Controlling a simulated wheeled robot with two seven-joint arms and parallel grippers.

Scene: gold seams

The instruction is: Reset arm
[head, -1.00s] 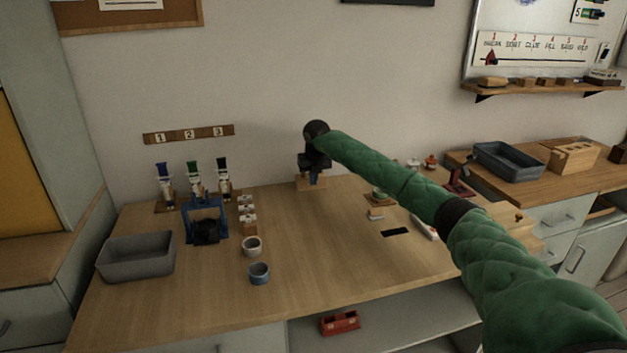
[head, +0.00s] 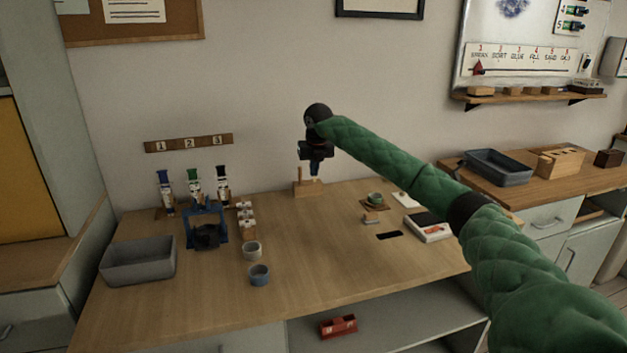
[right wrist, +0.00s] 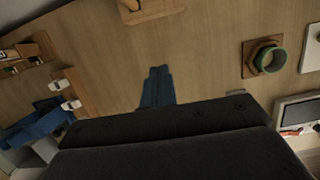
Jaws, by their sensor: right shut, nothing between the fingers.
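My right arm reaches in from the right in a green quilted sleeve. Its black wrist and right gripper (head: 315,172) hang over the back of the wooden table (head: 330,250), in front of a small wooden block stand (head: 308,189). The gripper's blue fingertips point down. In the right wrist view the blue fingers (right wrist: 157,88) lie together with nothing between them, above the bare tabletop. My left gripper is in neither current view.
On the left are a grey bin (head: 138,262), a blue stand (head: 205,228), numbered tubes and two small cups (head: 259,275). On the right are a green cup on a wooden base (head: 374,199) and a white box (head: 429,228). The table's front middle is clear.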

